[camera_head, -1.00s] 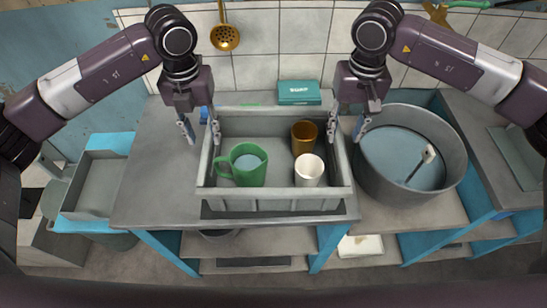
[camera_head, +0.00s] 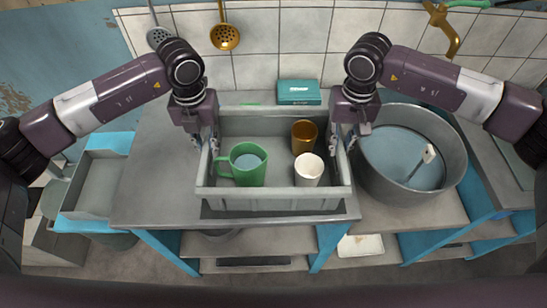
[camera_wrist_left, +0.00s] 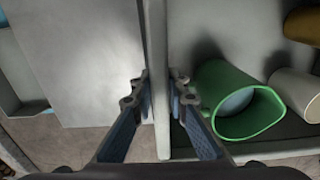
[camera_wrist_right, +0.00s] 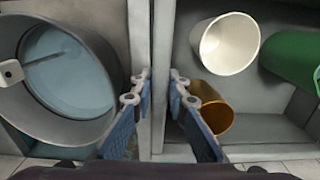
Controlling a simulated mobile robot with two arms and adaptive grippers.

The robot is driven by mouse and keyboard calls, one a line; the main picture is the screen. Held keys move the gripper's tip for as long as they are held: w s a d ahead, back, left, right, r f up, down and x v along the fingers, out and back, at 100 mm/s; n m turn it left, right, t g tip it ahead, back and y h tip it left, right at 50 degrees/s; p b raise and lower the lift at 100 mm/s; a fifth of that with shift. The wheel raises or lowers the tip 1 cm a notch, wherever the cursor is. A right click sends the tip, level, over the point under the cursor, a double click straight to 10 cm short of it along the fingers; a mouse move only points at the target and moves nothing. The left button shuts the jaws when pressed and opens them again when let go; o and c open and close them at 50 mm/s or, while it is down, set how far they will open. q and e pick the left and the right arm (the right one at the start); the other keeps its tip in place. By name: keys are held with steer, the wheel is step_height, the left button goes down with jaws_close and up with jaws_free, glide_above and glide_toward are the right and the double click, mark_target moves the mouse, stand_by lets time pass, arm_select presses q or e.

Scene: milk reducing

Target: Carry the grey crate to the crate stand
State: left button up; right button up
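The grey crate (camera_head: 272,204) stands upright on the grey worktop. It holds a green mug (camera_head: 245,165), a brown cup (camera_head: 304,137) and a white cup (camera_head: 309,171). My left gripper (camera_head: 205,143) is at the crate's left wall, one finger on each side; the left wrist view shows its fingertips (camera_wrist_left: 160,82) close against that wall. My right gripper (camera_head: 342,141) straddles the right wall the same way; the right wrist view shows its fingertips (camera_wrist_right: 160,82) close against it. Both look shut on the walls. I cannot tell which thing is the crate stand.
A large round grey pot (camera_head: 455,172) with pale blue contents stands close to the crate's right. A teal box (camera_head: 299,92) lies behind the crate, near the tiled wall. The worktop (camera_head: 155,170) left of the crate is clear. A grey tray (camera_head: 98,187) sits at far left.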

arm_select(q)
jaws_close()
arm_select(e)
jaws_close()
arm_select(q)
steer(key=shift+w+r, duration=0.1)
steer(key=shift+r, duration=0.1)
arm_select(e)
steer(key=shift+w+r, duration=0.1)
steer(key=shift+r, duration=0.05)
